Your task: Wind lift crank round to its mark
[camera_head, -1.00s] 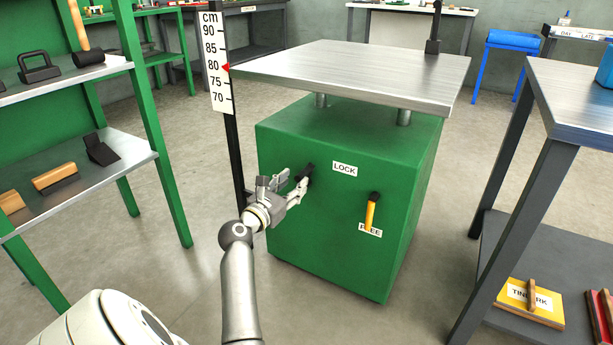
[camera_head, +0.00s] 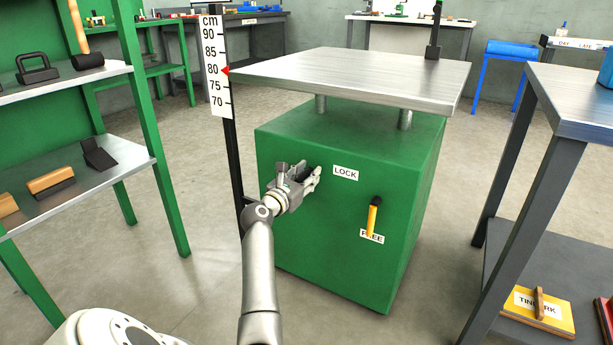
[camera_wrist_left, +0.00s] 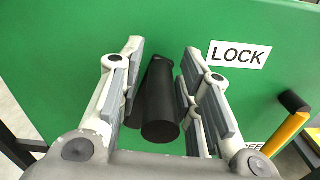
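The green lift cabinet (camera_head: 330,225) carries a steel top (camera_head: 355,72). The crank's black handle (camera_wrist_left: 160,105) sticks out from the cabinet front. In the left wrist view it lies between the two fingers of my left gripper (camera_wrist_left: 163,75), with narrow gaps showing beside it. My left gripper (camera_head: 309,178) is open around the handle, left of the LOCK label (camera_head: 345,173). The crank arm and any mark for it are hidden behind the gripper. The height scale (camera_head: 214,65) has a red pointer (camera_head: 226,71) at about 80. My right gripper is out of view.
A yellow lever (camera_head: 373,217) with a black knob stands at the FREE label (camera_head: 373,237), right of the gripper. A grey workbench (camera_head: 575,105) stands at the right, and a green shelf rack (camera_head: 160,190) at the left. Open floor lies between the rack and cabinet.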

